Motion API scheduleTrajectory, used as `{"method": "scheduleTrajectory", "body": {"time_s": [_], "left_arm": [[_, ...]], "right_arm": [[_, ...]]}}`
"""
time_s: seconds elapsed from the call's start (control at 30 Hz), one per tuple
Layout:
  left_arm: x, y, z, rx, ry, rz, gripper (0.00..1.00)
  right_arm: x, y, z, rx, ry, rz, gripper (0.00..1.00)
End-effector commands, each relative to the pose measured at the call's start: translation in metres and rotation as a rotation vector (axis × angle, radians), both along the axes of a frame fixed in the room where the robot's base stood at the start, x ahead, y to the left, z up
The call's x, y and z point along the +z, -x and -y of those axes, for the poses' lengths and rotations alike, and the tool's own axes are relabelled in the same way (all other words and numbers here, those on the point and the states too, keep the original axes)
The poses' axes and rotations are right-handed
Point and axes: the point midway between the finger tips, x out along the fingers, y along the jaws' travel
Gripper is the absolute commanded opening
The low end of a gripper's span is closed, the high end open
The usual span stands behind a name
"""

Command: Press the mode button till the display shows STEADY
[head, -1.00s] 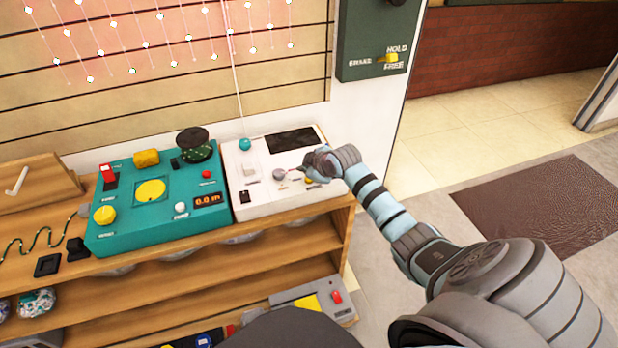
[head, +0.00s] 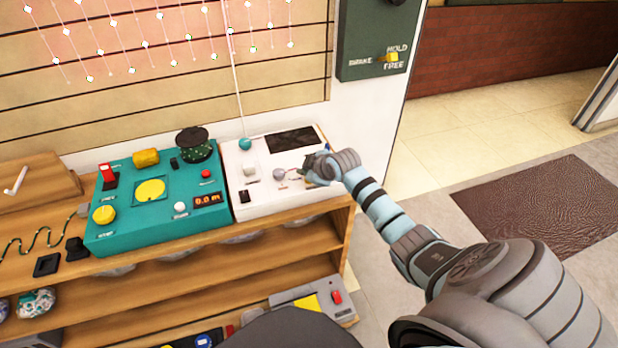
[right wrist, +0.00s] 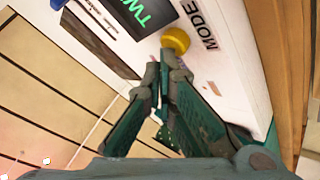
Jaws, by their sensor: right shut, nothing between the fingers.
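The white control box (head: 240,200) sits on top of the wooden shelf. Its display (head: 290,140) looks dark in the head view; in the right wrist view the display (right wrist: 150,12) shows green letters starting "TWI", the rest cut off. The yellow mode button (right wrist: 176,40) lies beside the printed word MODE. My right gripper (head: 308,170) is over the right part of the box. In the right wrist view its shut, empty fingertips (right wrist: 169,72) are close to the button; I cannot tell whether they touch. My left gripper is out of view.
A teal control box (head: 150,235) stands just left of the white one. A teal knob (head: 244,144) stands at the white box's back left. String lights (head: 160,40) hang on the slatted wall. A green HOLD/FREE panel (head: 375,40) is on the wall at right.

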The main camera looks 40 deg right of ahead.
Motion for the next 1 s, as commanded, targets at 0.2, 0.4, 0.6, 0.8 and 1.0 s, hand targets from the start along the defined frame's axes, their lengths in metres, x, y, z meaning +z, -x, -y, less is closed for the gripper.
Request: {"method": "scheduleTrajectory", "body": {"time_s": [0.2, 0.4, 0.6, 0.8, 1.0], "left_arm": [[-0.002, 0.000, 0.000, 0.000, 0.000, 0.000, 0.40], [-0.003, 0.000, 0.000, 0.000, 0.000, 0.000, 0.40], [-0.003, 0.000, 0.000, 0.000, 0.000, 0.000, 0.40], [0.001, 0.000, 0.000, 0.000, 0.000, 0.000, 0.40], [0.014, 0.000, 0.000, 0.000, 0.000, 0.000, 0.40]], "right_arm": [[-0.003, 0.000, 0.000, 0.000, 0.000, -0.001, 0.00], [-0.006, 0.000, 0.000, 0.000, 0.000, -0.001, 0.00], [-0.006, 0.000, 0.000, 0.000, 0.000, -0.001, 0.00], [-0.003, 0.000, 0.000, 0.000, 0.000, -0.001, 0.00], [0.009, 0.000, 0.000, 0.000, 0.000, -0.001, 0.00]]}}
